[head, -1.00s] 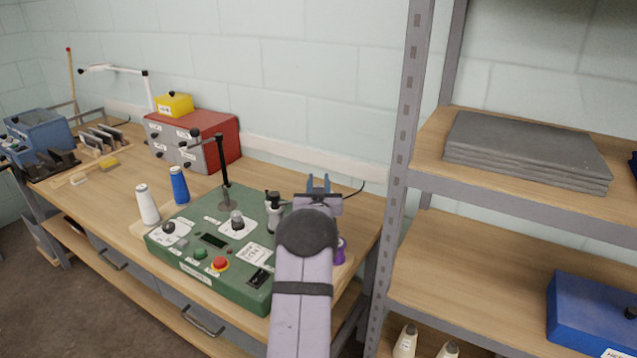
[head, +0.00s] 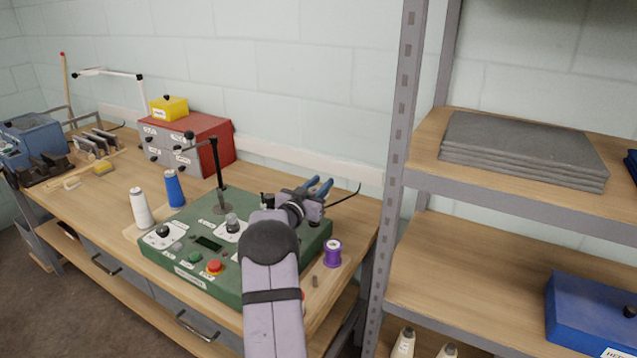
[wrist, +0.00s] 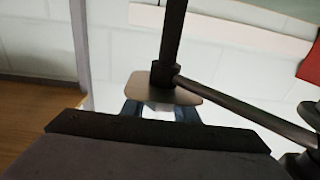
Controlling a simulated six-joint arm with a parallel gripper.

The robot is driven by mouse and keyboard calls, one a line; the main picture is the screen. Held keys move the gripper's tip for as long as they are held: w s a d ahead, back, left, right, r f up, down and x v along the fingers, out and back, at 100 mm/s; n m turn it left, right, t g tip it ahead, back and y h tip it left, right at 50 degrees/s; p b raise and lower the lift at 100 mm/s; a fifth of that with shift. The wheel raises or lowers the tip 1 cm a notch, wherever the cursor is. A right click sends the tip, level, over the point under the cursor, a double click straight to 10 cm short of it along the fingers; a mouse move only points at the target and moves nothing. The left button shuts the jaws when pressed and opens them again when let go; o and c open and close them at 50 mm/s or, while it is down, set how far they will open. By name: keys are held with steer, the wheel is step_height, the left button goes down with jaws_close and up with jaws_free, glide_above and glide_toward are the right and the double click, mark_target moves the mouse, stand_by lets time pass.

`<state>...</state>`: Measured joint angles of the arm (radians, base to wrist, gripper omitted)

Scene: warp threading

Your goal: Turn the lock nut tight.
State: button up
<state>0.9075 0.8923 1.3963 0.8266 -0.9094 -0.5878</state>
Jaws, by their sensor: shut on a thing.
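My gripper (head: 318,187), with blue fingers, is over the back right of the green machine (head: 190,273). In the wrist view its fingers (wrist: 160,112) reach behind a flat tan piece (wrist: 165,90), which partly hides the fingertips. They are shut on this piece, which looks like the lock nut, though I cannot be sure. A thick dark rod (wrist: 172,35) with a block-like collar (wrist: 163,74) meets it. A thinner dark bar (wrist: 245,110) runs from the collar to the lower right. My arm hides part of the machine in the head view.
A purple spool (head: 333,254) stands right of the machine. White (head: 140,208) and blue (head: 174,190) cones stand at its left. A dark post (head: 218,165) rises from the machine. A red cabinet (head: 215,145) is behind, and a shelf upright (head: 392,180) is to the right.

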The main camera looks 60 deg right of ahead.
mark_target(311, 193)
steer(key=shift+s+r+m+g, duration=0.1)
steer(key=shift+m+g, duration=0.2)
steer(key=shift+g, duration=0.2)
steer(key=o, duration=1.1)
steer(key=shift+a+b, duration=1.05)
steer(key=shift+a, duration=2.6)
